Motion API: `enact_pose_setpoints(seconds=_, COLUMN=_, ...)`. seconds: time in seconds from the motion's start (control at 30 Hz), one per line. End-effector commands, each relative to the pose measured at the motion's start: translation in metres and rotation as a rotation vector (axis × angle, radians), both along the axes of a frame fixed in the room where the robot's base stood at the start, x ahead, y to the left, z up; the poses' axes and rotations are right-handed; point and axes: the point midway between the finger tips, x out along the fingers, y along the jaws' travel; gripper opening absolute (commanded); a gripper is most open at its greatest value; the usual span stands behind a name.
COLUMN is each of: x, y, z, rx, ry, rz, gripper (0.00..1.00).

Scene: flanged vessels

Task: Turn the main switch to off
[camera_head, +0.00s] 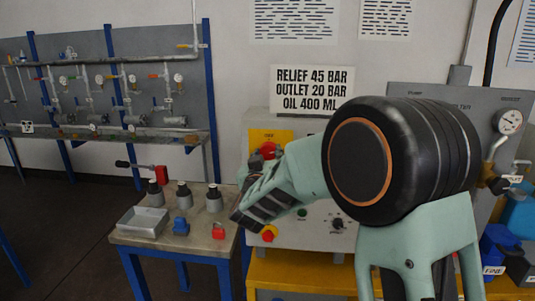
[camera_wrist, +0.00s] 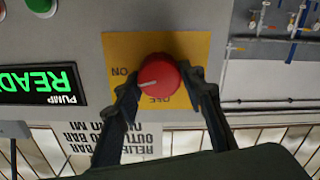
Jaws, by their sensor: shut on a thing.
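The main switch is a red round knob (camera_wrist: 160,78) on a yellow plate (camera_wrist: 122,48); the wrist view shows the panel upside down. The plate bears the words ON and OFF. The knob's white mark points to the left in that view, close to the ON side. My gripper (camera_wrist: 163,80) has a finger on each side of the knob and is shut on it. In the head view the red knob (camera_head: 268,149) shows above my gripper (camera_head: 262,162), which partly covers it and the yellow plate (camera_head: 285,136).
A green READY display (camera_wrist: 38,84) sits beside the plate. A small table (camera_head: 205,243) with a metal tray (camera_head: 143,220) stands at left. A sign (camera_head: 312,88) stands on top of the cabinet.

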Motion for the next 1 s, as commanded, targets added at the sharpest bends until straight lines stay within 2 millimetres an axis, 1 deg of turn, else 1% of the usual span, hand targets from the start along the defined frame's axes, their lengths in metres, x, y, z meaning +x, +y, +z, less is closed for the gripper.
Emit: enact_pose_setpoints(seconds=1.0, x=-0.0003, y=0.0019, z=0.0005, rx=-0.961, ry=0.034, rz=0.001, gripper=0.13)
